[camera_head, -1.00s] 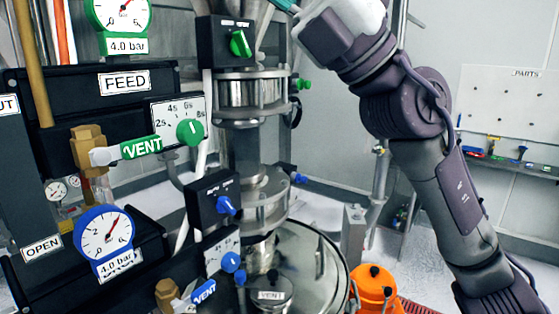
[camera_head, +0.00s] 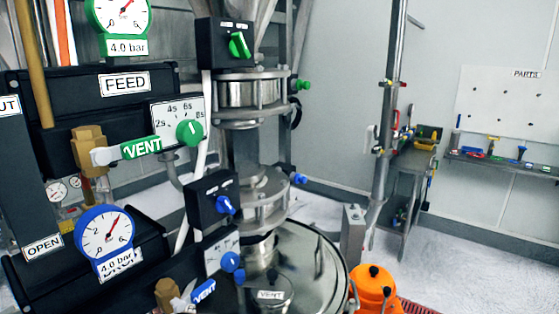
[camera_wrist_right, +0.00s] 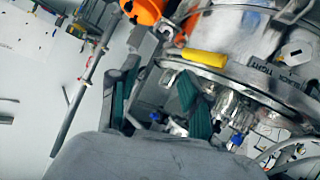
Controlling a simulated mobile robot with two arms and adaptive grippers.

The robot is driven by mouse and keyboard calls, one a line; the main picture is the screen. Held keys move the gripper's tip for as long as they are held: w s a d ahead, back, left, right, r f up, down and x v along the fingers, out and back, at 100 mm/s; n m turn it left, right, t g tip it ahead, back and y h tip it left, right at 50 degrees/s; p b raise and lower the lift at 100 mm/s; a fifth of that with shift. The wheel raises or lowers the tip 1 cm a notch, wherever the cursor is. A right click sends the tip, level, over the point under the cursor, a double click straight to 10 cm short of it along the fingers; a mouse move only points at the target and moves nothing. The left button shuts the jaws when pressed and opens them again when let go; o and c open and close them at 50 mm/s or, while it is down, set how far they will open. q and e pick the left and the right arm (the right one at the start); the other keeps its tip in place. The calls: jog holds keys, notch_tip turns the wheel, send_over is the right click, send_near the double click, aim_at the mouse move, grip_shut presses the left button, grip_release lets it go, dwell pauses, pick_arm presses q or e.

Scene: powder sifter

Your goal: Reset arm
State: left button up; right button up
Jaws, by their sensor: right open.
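My right gripper (camera_wrist_right: 158,98) shows in the right wrist view, with its two teal-padded fingers spread apart and nothing between them. Beyond the fingers is a shiny metal vessel (camera_wrist_right: 235,88) with a yellow part on its side. I cannot tell how far the fingers are from it. Neither arm shows in the head view, and my left gripper is in no current view.
In the head view, the sifter column (camera_head: 249,92) stands mid-picture, with the FEED panel (camera_head: 124,82) and blue gauge (camera_head: 105,233) at left. A round metal lid (camera_head: 310,262) and an orange container (camera_head: 374,287) are low. A parts board (camera_head: 511,98) hangs at right. Floor between is open.

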jog(key=s+f+g+y, duration=0.1)
jog(key=s+f+g, duration=0.3)
jog(key=s+f, duration=0.5)
jog(key=s+f+g, duration=0.5)
jog(key=s, duration=0.8)
notch_tip(320, 180, down, 31)
jog(key=s+g+b, duration=0.1)
jog(key=b, duration=0.4)
jog(key=s+d+f+b, duration=0.1)
jog(key=s+f+b, duration=0.1)
jog(key=s+f, duration=0.6)
jog(key=s+d+f+g+b, duration=0.1)
jog(key=s+d+f+b, duration=0.1)
jog(key=s+f, duration=0.6)
notch_tip(320, 180, down, 5)
jog(key=shift+s+r+b, duration=0.1)
jog(key=shift+s+b, duration=0.3)
